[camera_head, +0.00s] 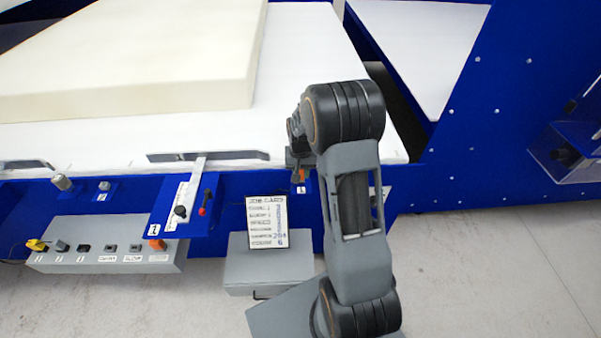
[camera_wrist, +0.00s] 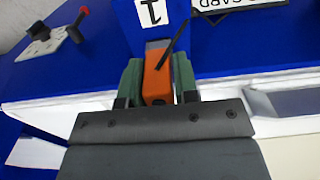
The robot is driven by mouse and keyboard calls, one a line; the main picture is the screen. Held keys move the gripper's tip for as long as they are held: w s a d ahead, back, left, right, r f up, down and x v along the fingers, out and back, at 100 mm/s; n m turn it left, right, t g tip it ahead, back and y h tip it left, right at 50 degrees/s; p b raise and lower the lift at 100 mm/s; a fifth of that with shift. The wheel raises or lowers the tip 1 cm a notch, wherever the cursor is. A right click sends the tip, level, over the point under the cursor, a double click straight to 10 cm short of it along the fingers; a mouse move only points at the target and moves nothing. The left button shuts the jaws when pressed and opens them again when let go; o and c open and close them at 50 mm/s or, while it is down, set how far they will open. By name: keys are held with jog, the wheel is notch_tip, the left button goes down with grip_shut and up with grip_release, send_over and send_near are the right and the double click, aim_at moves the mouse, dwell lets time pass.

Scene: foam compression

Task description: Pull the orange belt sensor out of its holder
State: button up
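The orange belt sensor (camera_wrist: 158,78) is a small orange block with a grey end and a dark cable across it. In the wrist view it sits between the two green fingers of my gripper (camera_wrist: 158,88), which lie close against both its sides. Its grey end meets the blue holder plate (camera_wrist: 128,22) with a white label, so it appears still at the holder. In the head view my gripper (camera_head: 298,162) is at the blue front edge of the table, with a bit of the orange sensor (camera_head: 301,176) showing below it. My arm hides part of this area.
A large cream foam block (camera_head: 130,70) lies on the white table (camera_head: 300,60). A grey box with sockets (camera_head: 110,262), a lever bracket (camera_head: 188,200) and a printed card (camera_head: 267,222) are to the left. Open floor (camera_head: 490,270) lies to the right.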

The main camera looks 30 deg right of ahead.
grip_shut()
jog(key=shift+r, duration=0.1)
jog(key=shift+r+p, duration=2.15)
jog(key=shift+r, duration=0.8)
